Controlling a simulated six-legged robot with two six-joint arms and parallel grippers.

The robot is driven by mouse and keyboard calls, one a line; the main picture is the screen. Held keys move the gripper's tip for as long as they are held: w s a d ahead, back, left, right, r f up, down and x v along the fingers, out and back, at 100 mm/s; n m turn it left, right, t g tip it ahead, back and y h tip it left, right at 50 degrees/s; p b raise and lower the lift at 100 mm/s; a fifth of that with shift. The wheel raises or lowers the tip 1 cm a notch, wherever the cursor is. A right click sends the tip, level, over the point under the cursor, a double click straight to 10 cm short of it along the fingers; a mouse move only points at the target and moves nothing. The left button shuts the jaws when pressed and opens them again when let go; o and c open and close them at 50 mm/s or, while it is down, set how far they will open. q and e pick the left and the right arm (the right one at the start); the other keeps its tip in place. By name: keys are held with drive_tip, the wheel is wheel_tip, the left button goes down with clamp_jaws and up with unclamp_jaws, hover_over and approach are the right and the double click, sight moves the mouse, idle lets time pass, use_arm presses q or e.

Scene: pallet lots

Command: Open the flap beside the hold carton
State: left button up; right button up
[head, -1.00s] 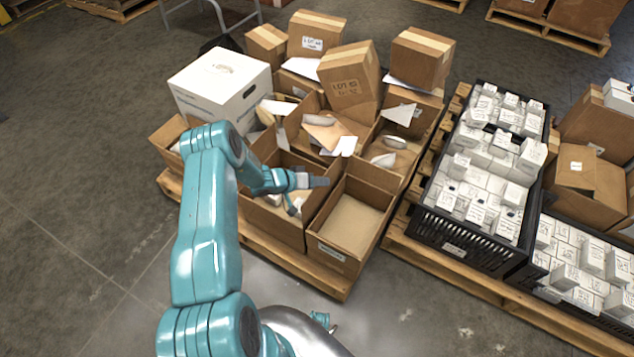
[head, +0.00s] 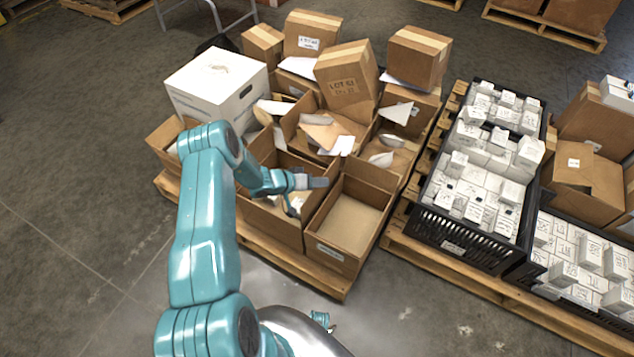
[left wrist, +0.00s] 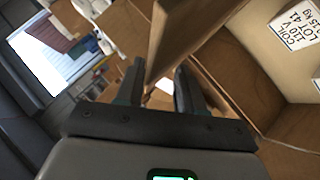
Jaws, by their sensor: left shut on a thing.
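My left gripper (head: 303,192) is over the open cartons on the near pallet, by the wall between two compartments. In the left wrist view its two fingers (left wrist: 158,88) stand on either side of a brown cardboard panel (left wrist: 182,38), shut on it. The panel's lower part is hidden between the fingers. An empty open carton (head: 350,219) with a small front label is just right of the gripper. I cannot read that label, so I cannot tell which carton is the hold carton.
Closed cartons (head: 346,78) and a white box (head: 217,86) stand behind the open ones. A black crate (head: 455,238) of small white boxes stands on the pallet to the right. In the left wrist view a white label (left wrist: 296,27) reads LOT 41. Floor in front is clear.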

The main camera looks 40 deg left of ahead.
use_arm(q)
drive_tip(key=p+v, duration=0.2)
drive_tip(key=v, duration=1.4)
drive_tip(key=shift+d+r, duration=0.1)
drive_tip(key=shift+d, duration=0.05)
drive_tip(key=s+d+f+m+g, duration=0.1)
drive_tip(key=s+d+g, duration=0.25)
drive_tip(key=d, duration=0.85)
drive_tip(key=s+d+f+m+g, duration=0.2)
drive_tip(key=s+d+g, duration=0.15)
drive_tip(key=d, duration=0.85)
drive_tip(key=s+d+f+m+g, duration=0.1)
drive_tip(key=s+d+g, duration=0.25)
drive_tip(key=d, duration=0.85)
wheel_tip(320, 180, up, 14)
drive_tip(key=p, duration=1.4)
drive_tip(key=shift+d, duration=0.2)
drive_tip(key=shift+w+f, duration=0.1)
drive_tip(key=shift+w, duration=0.05)
